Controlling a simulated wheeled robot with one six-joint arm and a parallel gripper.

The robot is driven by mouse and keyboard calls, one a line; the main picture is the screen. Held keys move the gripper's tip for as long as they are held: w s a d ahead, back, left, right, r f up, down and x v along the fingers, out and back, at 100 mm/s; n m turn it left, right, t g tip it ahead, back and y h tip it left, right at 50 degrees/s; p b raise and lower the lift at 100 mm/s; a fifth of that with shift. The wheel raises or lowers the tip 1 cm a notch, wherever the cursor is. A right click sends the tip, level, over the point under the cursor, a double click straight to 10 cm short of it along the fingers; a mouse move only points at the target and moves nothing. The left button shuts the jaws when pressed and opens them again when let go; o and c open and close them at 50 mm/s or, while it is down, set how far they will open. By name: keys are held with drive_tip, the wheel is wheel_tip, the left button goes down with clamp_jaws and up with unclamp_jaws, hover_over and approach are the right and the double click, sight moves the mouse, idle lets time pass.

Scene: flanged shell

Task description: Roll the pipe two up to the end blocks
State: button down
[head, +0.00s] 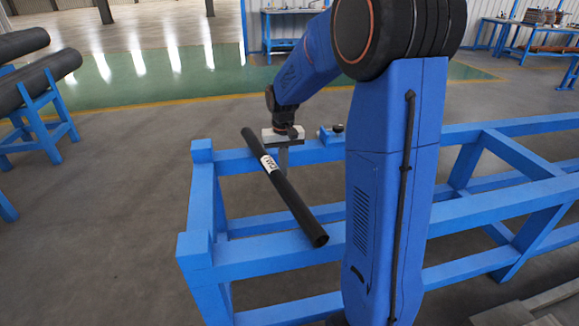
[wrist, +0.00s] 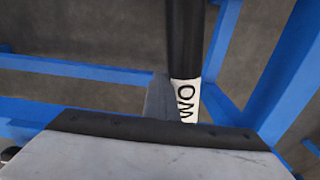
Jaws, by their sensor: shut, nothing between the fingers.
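The black pipe two (head: 298,208), with a white label, lies across the two rails of a blue rack, skewed. Its far end is closer to the far end block (head: 202,150) than its near end is to the near end block (head: 194,243). There is a gap at both blocks. In the wrist view the pipe (wrist: 185,45) runs down from the top, its label partly visible. My gripper (head: 283,160) is shut and empty, pointing down just right of the pipe. Its fingers show beside the label in the wrist view (wrist: 158,97); I cannot tell whether they touch it.
A small blue fitting with a black knob (head: 332,132) sits on the far rail (head: 235,160), right of my gripper. The near rail (head: 262,250) is bare between pipe and end block. Dark pipes (head: 38,82) lie on blue stands at left. Workbenches stand behind.

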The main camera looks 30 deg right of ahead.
drive_tip(key=shift+w+a, duration=1.3)
drive_tip(key=shift+a, duration=3.15)
drive_tip(key=shift+w+a, duration=1.3)
drive_tip(key=shift+a, duration=3.15)
wheel_tip(320, 180, up, 9)
drive_tip(key=d, duration=0.3)
drive_tip(key=shift+s, duration=0.45)
drive_tip(key=s+d+r+n+t, duration=0.1)
drive_tip(key=s+d+r, duration=0.15)
drive_tip(key=s, duration=0.75)
drive_tip(key=s+d+r+n+t, duration=0.1)
drive_tip(key=s+d+r+t, duration=0.15)
drive_tip(key=s, duration=0.85)
drive_tip(key=s+f+n+t, duration=0.1)
drive_tip(key=s+f, duration=0.3)
drive_tip(key=s, duration=1.1)
drive_tip(key=shift+s+d+f, duration=0.2)
drive_tip(key=shift+s+d, duration=0.05)
drive_tip(key=shift+d, duration=0.2)
